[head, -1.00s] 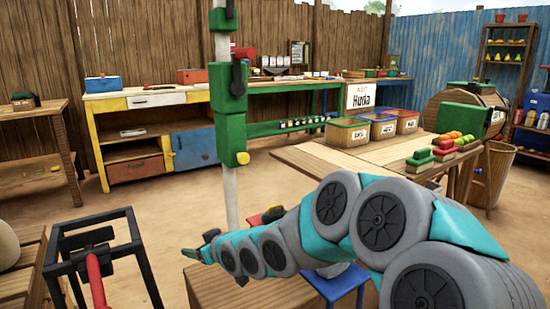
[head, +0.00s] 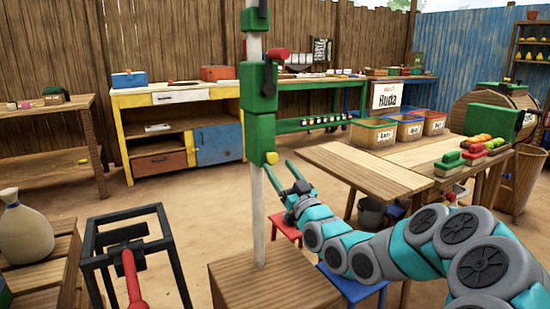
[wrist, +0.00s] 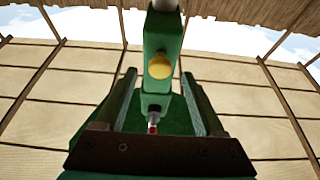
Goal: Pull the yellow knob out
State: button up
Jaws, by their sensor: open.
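The yellow knob (head: 271,158) is a small round knob low on the green block (head: 259,112) that sits around a pale upright post (head: 258,215). My gripper (head: 279,164) is open and empty, its two green fingers pointing up towards the knob from the right and below. In the wrist view the knob (wrist: 160,67) shows between the open fingertips (wrist: 158,75), slightly above their line. I cannot tell how much gap is left in depth. The stem behind the knob is hidden.
The post stands on a wooden block (head: 262,275). A black frame with a red bar (head: 133,278) stands at the lower left, beside a sack (head: 25,232). A red stool (head: 287,224) and a wooden table (head: 365,167) are behind my gripper and to the right.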

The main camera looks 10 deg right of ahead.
aim_at(274, 160)
jog(key=shift+p+x, duration=0.4)
jog(key=shift+x, duration=2)
jog(key=shift+c, duration=0.3)
grip_shut()
